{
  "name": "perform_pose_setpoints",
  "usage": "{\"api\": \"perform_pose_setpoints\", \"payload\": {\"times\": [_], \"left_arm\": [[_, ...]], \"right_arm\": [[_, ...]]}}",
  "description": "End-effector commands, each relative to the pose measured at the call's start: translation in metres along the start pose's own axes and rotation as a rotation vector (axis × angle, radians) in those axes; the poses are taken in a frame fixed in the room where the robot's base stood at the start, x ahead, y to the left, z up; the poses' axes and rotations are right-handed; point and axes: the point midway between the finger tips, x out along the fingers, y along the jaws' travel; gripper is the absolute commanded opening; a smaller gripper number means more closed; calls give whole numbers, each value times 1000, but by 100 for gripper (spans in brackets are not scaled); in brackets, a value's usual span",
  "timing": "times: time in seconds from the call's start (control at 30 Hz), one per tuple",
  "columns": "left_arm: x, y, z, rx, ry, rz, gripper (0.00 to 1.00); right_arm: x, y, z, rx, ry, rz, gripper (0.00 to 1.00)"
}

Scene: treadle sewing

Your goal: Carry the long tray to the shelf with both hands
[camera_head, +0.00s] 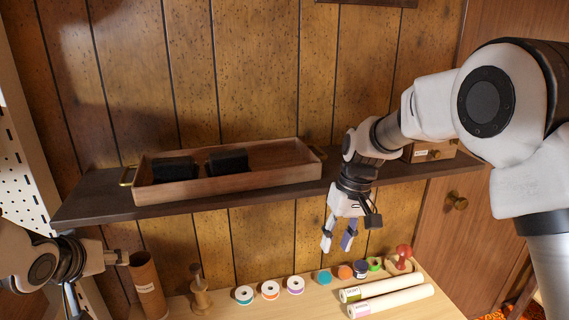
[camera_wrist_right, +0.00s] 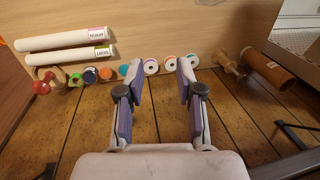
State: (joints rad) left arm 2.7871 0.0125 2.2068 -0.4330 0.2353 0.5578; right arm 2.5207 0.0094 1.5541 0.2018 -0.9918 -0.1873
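The long wooden tray (camera_head: 235,184) rests on the dark wall shelf (camera_head: 190,209) in the head view. It has a brass handle at each end, the left one (camera_head: 127,176) and the right one (camera_head: 318,152). Two black blocks (camera_head: 176,169) lie in its left and middle part. My right gripper (camera_head: 337,246) is open and empty, pointing down in front of the shelf, right of the tray and apart from it. Its parted fingers (camera_wrist_right: 161,82) show in the right wrist view. My left gripper (camera_head: 120,257) is at lower left, below the shelf, seen side-on; its finger opening is not clear.
A small drawer box (camera_head: 430,151) sits on the shelf's right part, partly behind my right arm. Below, the table holds thread spools (camera_head: 270,290), white rolls (camera_head: 390,301), a red-handled stamp (camera_head: 403,252), a wooden spindle (camera_head: 200,293) and a brown tube (camera_head: 147,283).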

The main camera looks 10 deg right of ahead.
Motion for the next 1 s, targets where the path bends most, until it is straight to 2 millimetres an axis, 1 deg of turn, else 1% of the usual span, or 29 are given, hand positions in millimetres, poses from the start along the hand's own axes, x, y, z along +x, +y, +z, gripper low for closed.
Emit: {"api": "perform_pose_setpoints", "payload": {"times": [0.03, 0.17, 0.2, 0.3, 0.4, 0.53, 0.6, 0.7, 1.0], "left_arm": [[0, 0, 0, 0, 0, 0, 35], [0, 0, 0, 0, 0, 0, 35], [0, 0, 0, 0, 0, 0, 35], [0, 0, 0, 0, 0, 0, 35], [0, 0, 0, 0, 0, 0, 35], [0, 0, 0, 0, 0, 0, 35], [0, 0, 0, 0, 0, 0, 35], [0, 0, 0, 0, 0, 0, 35], [0, 0, 0, 0, 0, 0, 35]], "right_arm": [[10, 2, -6, 0, -1, 0, 36], [35, 8, -20, 0, -1, 0, 36], [40, 8, -11, 0, -1, 0, 36], [55, 9, 9, 0, -2, 0, 36], [77, 12, 20, 1, -3, -1, 36], [96, 15, 31, 1, 0, 0, 36], [103, 16, 34, 0, 1, -1, 36], [108, 17, 37, -1, 2, 0, 36], [109, 17, 37, -1, 3, 0, 36]]}}
